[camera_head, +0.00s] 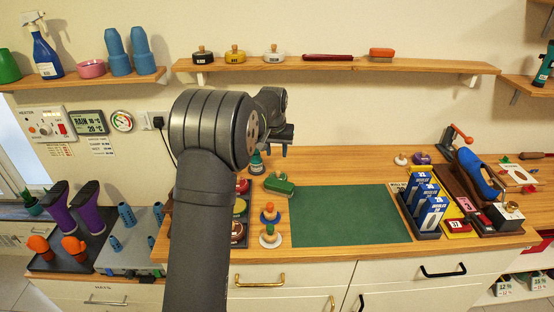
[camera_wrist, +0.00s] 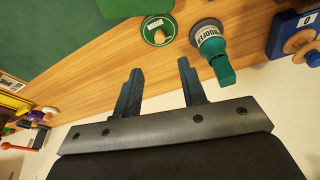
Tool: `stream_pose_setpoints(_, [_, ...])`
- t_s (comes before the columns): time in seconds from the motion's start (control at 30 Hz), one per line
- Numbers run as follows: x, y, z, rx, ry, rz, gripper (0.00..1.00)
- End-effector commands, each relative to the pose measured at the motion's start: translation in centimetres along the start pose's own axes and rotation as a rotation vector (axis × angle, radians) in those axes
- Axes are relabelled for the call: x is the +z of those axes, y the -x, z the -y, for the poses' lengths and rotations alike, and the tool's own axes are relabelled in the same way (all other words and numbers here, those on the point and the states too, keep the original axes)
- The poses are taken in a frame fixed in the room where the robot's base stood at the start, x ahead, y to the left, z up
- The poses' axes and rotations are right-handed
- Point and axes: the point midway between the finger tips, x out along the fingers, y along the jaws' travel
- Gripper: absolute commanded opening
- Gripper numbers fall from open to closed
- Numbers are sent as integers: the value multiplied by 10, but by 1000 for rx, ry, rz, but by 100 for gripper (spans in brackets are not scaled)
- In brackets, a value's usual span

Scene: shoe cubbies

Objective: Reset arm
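My gripper (camera_wrist: 160,84) shows in the wrist view with its two dark fingers spread apart and nothing between them. In the head view my grey arm rises through the middle, and its gripper end (camera_head: 283,146) is small and partly hidden behind the wrist, above the back of the bench. A teal-capped proofer bottle (camera_wrist: 213,52) stands on the wood just beyond the right finger in the wrist view. A green-labelled round tin (camera_wrist: 158,31) lies beyond the fingers, apart from them.
A green mat (camera_head: 350,215) covers the bench middle and is bare. Green-handled brush (camera_head: 279,184) and daubers (camera_head: 269,214) stand left of it. Blue-white boxes (camera_head: 431,215) and a blue shoe (camera_head: 477,174) are right. A shelf (camera_head: 340,66) runs above.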

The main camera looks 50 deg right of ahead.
Motion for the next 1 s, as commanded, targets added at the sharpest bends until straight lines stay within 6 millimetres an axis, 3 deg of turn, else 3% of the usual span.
stream_pose_setpoints(0.2, [0,11,0,0,0,0,38])
stream_pose_setpoints(0.57, [0,7,0,0,0,1,38])
stream_pose_setpoints(0.77, [1,-20,0,0,0,3,38])
stream_pose_setpoints(1.0, [0,-68,0,0,0,2,38])
